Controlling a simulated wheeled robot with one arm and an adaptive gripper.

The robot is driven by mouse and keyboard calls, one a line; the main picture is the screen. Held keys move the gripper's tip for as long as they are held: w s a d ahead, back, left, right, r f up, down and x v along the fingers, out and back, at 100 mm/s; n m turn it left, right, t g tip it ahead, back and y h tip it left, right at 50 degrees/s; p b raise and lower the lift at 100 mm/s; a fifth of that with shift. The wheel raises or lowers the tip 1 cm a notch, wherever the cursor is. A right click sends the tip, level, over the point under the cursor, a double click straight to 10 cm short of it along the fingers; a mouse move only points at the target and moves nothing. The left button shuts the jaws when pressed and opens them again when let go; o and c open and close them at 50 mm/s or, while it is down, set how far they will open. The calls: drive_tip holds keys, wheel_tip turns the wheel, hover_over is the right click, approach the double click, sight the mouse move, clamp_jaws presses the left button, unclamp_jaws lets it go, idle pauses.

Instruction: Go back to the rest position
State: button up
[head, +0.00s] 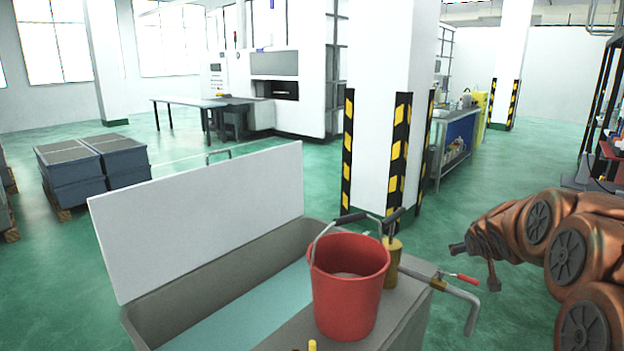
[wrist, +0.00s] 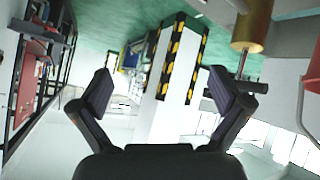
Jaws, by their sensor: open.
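My gripper (wrist: 165,88) is open in the wrist view, its two dark fingers spread wide with nothing between them. In the head view my orange-covered arm comes in from the right, its end right of the red bucket and apart from it. The red bucket (head: 347,290) stands upright on the edge of a grey tank (head: 405,302), its wire handle raised. A brass cylinder (head: 392,262) with a dark handle stands behind it. The cylinder also shows at upper right in the upside-down wrist view (wrist: 252,28).
The tank has a raised white lid (head: 205,222) and pale liquid inside. A red-levered valve (head: 465,279) and bent pipe stick out at its right. A striped pillar (head: 380,130) stands behind. Blue-grey crates (head: 95,165) are at left, shelves (head: 605,130) at far right. Green floor between is open.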

drive_tip(key=s+a+r+g+y+p, duration=0.1)
drive_tip(key=s+a+g+p, duration=0.2)
drive_tip(key=s+a, duration=0.4)
drive_tip(key=s+a+r+g+y+p, duration=0.1)
drive_tip(key=s+a+g+p, duration=0.3)
drive_tip(key=s, duration=2.1)
drive_tip(key=s+a+r+g+y+p, duration=0.1)
drive_tip(key=s+a+g+y+p, duration=0.1)
drive_tip(key=s+a, duration=0.9)
drive_tip(key=s+g+p, duration=0.1)
drive_tip(key=s+g, duration=0.1)
drive_tip(key=s, duration=0.3)
drive_tip(key=shift+s+a+r, duration=0.2)
drive_tip(key=shift+a, duration=0.15)
drive_tip(key=shift+c, duration=0.4)
